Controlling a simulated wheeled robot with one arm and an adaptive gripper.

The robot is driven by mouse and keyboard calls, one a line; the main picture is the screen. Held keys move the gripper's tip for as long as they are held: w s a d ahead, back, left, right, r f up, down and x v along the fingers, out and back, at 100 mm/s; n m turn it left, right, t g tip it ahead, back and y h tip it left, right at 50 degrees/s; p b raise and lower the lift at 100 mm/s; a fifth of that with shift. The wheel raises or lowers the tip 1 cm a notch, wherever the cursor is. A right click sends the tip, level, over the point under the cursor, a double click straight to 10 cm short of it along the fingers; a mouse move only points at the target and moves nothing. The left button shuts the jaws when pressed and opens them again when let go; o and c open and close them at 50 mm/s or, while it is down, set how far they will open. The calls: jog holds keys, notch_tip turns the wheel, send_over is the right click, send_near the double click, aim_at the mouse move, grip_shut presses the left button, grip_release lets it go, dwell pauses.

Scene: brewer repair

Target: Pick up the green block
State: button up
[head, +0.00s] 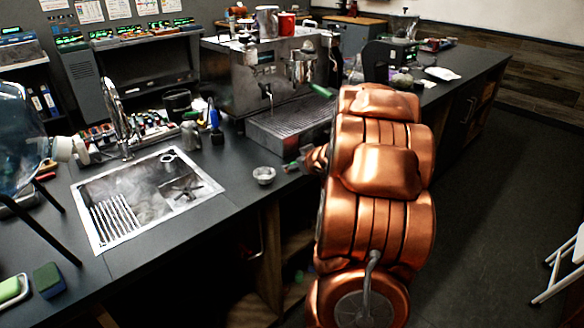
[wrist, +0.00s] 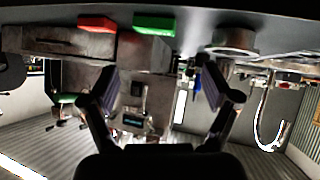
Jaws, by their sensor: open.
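The green block (wrist: 155,25) lies on the dark counter near the top of the wrist view, which looks upside down. A red block (wrist: 97,23) lies to its left and a small metal bowl (wrist: 234,40) to its right. My gripper (wrist: 160,75) is open and empty, its two fingers apart, with the green block beyond the fingertips and not touched. My copper arm hides most of the gripper there.
A steel espresso machine (head: 270,75) with a drip tray stands behind the blocks. A sink (head: 145,195) with a faucet (head: 120,118) is to the left. A green-topped sponge (head: 48,280) lies at the lower left. Bare counter (head: 225,190) lies between sink and bowl.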

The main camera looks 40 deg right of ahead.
jog(key=shift+w+d+f+n+t+y+p, duration=0.1)
jog(key=shift+w+d+f+t+y+p, duration=0.4)
jog(key=shift+w+f, duration=0.45)
jog(key=shift+w+d+f+n+t+y+p, duration=0.1)
jog(key=shift+w+d+f+t+y+p, duration=0.3)
jog(key=shift+w+f, duration=0.5)
jog(key=shift+w+d+f+n+t+y+p, duration=0.1)
jog(key=shift+w+d+f+t+y+p, duration=0.3)
jog(key=shift+w+d+f, duration=0.5)
jog(key=shift+s+a, duration=0.1)
jog(key=shift+a, duration=0.1)
jog(key=c, duration=1)
